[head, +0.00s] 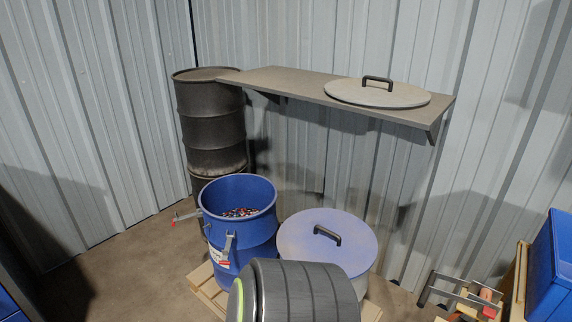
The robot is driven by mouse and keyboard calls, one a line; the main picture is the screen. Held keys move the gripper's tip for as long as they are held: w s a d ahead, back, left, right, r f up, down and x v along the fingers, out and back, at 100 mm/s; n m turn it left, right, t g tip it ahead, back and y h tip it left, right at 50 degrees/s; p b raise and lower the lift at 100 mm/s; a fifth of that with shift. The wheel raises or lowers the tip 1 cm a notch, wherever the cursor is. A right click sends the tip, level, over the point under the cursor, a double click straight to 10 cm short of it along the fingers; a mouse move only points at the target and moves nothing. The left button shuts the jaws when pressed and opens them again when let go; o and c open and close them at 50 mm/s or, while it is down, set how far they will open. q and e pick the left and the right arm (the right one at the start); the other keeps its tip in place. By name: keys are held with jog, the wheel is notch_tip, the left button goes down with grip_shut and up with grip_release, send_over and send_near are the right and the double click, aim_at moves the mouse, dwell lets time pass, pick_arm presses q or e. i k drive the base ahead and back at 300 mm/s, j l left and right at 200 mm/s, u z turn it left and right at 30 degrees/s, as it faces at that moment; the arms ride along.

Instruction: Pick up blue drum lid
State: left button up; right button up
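A round pale grey lid with a dark handle (350,92) lies flat on the wall shelf. A second round lid, pale bluish-lavender with a dark handle (300,245), sits on a pale drum (368,283) just right of the blue drum.
The grey shelf (285,80) is fixed to the corrugated wall on brackets. Dark stacked drums (210,120) stand in the corner. A wooden pallet (207,290) shows under the blue drum. A blue bin (552,268) and a metal frame (455,288) are at the right. Floor at left is clear.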

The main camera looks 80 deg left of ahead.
aim_at(327, 237)
jog(key=u, duration=2.45)
